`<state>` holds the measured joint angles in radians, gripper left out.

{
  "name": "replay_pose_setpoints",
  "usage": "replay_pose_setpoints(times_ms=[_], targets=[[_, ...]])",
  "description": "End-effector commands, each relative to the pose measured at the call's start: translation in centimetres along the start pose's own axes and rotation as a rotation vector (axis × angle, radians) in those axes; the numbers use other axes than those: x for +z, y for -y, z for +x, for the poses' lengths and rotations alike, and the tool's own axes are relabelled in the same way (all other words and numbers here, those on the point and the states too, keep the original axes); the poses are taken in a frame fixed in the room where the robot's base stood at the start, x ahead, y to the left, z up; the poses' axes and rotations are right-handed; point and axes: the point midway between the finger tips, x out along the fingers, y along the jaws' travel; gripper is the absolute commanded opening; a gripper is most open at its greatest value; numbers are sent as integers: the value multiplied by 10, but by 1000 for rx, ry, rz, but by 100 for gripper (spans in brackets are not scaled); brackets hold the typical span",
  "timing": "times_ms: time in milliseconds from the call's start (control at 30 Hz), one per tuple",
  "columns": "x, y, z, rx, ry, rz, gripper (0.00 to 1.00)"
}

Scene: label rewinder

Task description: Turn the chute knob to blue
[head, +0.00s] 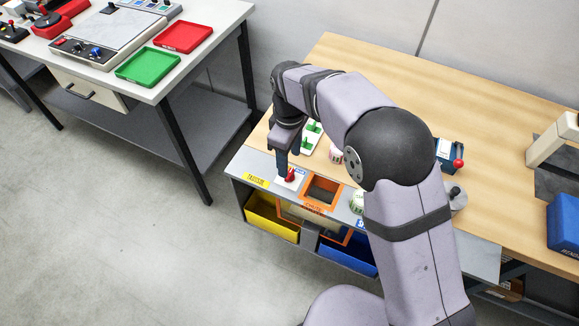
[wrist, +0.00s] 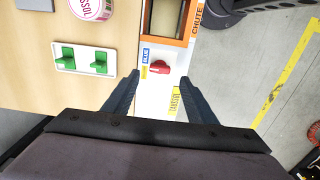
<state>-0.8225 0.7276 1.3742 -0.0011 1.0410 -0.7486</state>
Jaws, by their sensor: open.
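The chute knob (wrist: 159,68) is red and sits on a white plate beside a blue label (wrist: 145,54) and a yellow label (wrist: 146,71). It appears level with the yellow label, but its exact pointing is too small to tell. In the head view the knob (head: 290,176) is at the bench's front left, just under my gripper (head: 283,172). In the wrist view my gripper (wrist: 160,76) is open, one finger on each side of the knob, with gaps and nothing held. The orange-framed chute opening (head: 322,190) is right of the knob.
Below the chute are a yellow bin (head: 272,221) and a blue bin (head: 346,257). A white panel with green switches (wrist: 86,60) lies near the knob, with a round labelled container (wrist: 92,8) beyond. A separate table (head: 190,82) with trays stands at left.

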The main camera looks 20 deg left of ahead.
Motion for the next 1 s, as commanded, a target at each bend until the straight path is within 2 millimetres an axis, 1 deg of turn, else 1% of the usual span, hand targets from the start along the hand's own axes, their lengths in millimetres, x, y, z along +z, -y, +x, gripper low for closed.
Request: replay_pose_setpoints(times_ms=[200, 400, 567, 833, 867, 900, 967, 1000], targets=[[1, 1, 28, -3, 2, 1, 52], [0, 0, 48, -1, 0, 1, 52], [0, 0, 56, 0, -1, 1, 52], [0, 0, 57, 0, -2, 1, 52], [0, 0, 57, 0, -2, 1, 44], [0, 0, 57, 0, -2, 1, 35], [0, 0, 57, 0, -2, 1, 20], [0, 0, 57, 0, -2, 1, 11]])
